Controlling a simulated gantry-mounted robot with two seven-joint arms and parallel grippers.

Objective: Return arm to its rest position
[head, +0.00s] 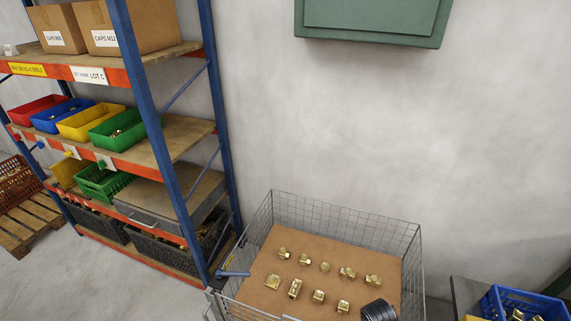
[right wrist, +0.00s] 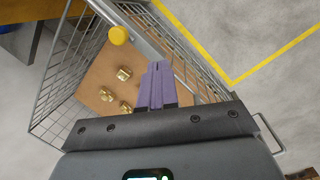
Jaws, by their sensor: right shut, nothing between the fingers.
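My right gripper (right wrist: 156,68) shows in the right wrist view with its purple fingers together and nothing between them. It is over the wire mesh basket (right wrist: 56,75), which has a brown board (right wrist: 93,83) inside. Brass fittings (right wrist: 124,73) lie on the board to the left of the fingers, apart from them. In the head view the basket (head: 410,240) holds several brass fittings (head: 325,266) in two rough rows. A black ribbed part at the basket's lower right may belong to my right arm. My left gripper is not in view.
A blue-post shelf (head: 150,100) with coloured bins stands left of the basket. A green cabinet (head: 370,20) hangs on the wall. A blue crate (head: 520,300) with brass parts is at lower right. A yellow round cap (right wrist: 118,35) shows near the basket rim.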

